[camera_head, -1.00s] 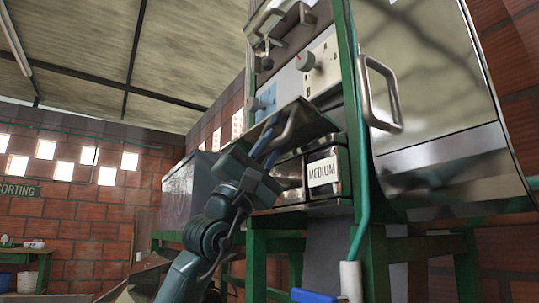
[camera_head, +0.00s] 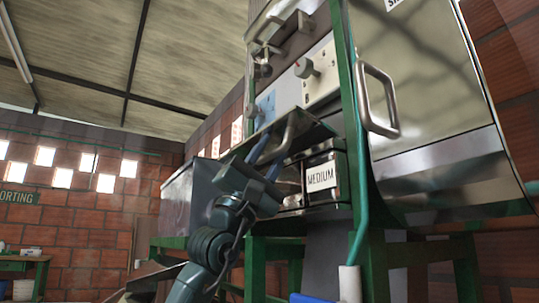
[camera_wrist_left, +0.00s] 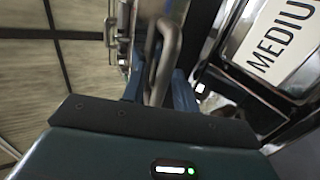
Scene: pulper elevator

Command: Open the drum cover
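A steel flap-like cover (camera_head: 318,132) with a bent grey bar handle (camera_head: 290,130) juts from the machine above the bin marked MEDIUM. I cannot tell for certain that it is the drum cover. My left gripper (camera_head: 269,149) is just below this cover, its two blue fingers spread apart. In the left wrist view the handle (camera_wrist_left: 163,55) runs down between the fingers (camera_wrist_left: 159,92); contact with them is not clear. A large steel cover (camera_head: 425,85) with its own bar handle (camera_head: 378,98) is at the right. My right gripper is not in view.
The MEDIUM bin (camera_head: 322,177) sits just right of my left gripper. A green frame post (camera_head: 355,130) stands between the two covers. A grey box (camera_head: 187,195) stands on the left, with brick walls behind.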

